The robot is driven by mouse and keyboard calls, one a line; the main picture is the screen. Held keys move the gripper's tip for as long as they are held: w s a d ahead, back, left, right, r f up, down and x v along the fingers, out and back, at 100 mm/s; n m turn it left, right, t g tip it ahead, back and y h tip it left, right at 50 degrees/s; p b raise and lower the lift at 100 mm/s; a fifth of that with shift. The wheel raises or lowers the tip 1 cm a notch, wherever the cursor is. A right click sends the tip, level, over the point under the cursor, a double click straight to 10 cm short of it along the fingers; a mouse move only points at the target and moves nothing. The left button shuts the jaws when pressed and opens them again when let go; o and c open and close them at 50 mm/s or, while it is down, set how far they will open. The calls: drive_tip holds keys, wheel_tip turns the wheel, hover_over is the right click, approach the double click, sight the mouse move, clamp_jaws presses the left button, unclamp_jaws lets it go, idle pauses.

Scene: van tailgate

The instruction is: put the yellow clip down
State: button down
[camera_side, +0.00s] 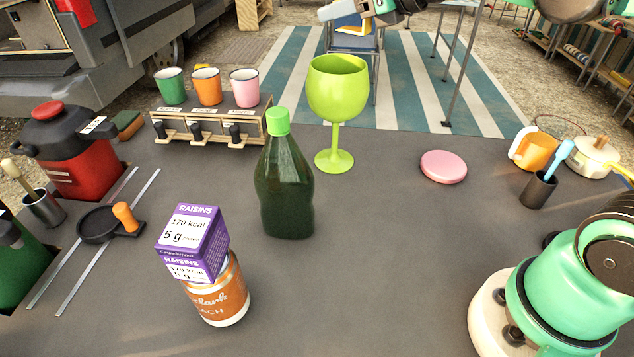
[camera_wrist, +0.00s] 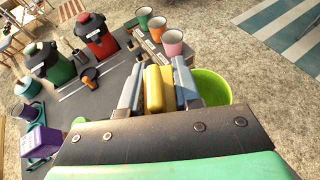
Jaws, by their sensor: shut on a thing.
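My gripper (camera_wrist: 158,88) is shut on the yellow clip (camera_wrist: 153,92), which sits between the two grey-blue fingers in the wrist view. In the side view my gripper (camera_side: 348,14) is at the top edge, high above the table and beyond the green goblet, with a bit of the yellow clip (camera_side: 367,26) showing under it. Most of the clip is hidden by the fingers. The dark table top (camera_side: 390,240) lies well below the clip.
A lime goblet (camera_side: 338,90) and a dark green bottle (camera_side: 284,190) stand mid-table. A purple raisins box (camera_side: 192,240) rests on an orange jar (camera_side: 220,295). A rack with three cups (camera_side: 207,88) is behind. A pink disc (camera_side: 443,167) lies right; the front middle is bare.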

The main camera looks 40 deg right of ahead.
drive_tip(key=w+a+f+n+g+y, duration=0.2)
drive_tip(key=w+a+f+n+y, duration=0.25)
drive_tip(key=a+f, duration=0.2)
drive_tip(key=n+g+y, duration=0.2)
hover_over(249, 182)
drive_tip(key=s+a, duration=0.1)
drive_tip(key=s, duration=0.3)
wheel_tip(249, 182, down, 6)
drive_tip(key=shift+r, duration=0.1)
wheel_tip(249, 182, down, 14)
drive_tip(key=shift+r, duration=0.15)
drive_tip(key=w, duration=0.2)
drive_tip(key=w+d, duration=0.1)
drive_tip(key=w, duration=0.1)
drive_tip(key=shift+w, duration=0.1)
drive_tip(key=shift+f, duration=0.45)
drive_tip(key=shift+f, duration=0.1)
